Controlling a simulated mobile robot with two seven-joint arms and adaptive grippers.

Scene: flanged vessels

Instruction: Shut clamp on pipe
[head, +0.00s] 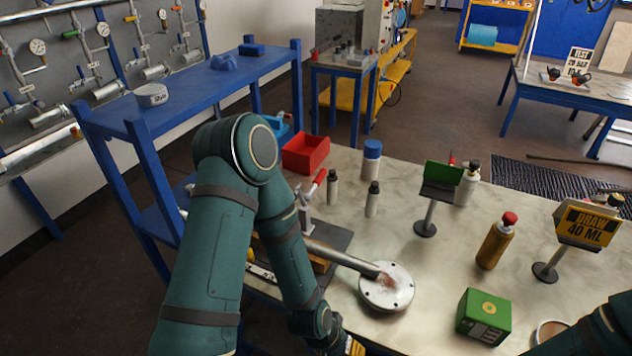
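A toggle clamp with a red grip (318,180) stands at the left side of the bench in the head view. Its red handle points up and tilts to the right. The clamp's lower part is partly hidden by my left arm. A steel pipe (345,260) lies below the clamp and runs to a round bolted flange (387,292). The pipe's left end is hidden behind my arm. Whether the clamp touches the pipe cannot be made out. My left arm crosses in front and leaves at the bottom edge; its fingers do not show. Only part of my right arm shows at bottom right.
Two dark-capped bottles (372,198), a blue-capped jar (371,160) and a red bin (306,153) stand behind the clamp. A green sign (439,182), amber bottle (496,240), green box (484,317) and "DRAIN 40 ML" sign (588,226) stand to the right. Bare bench lies between.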

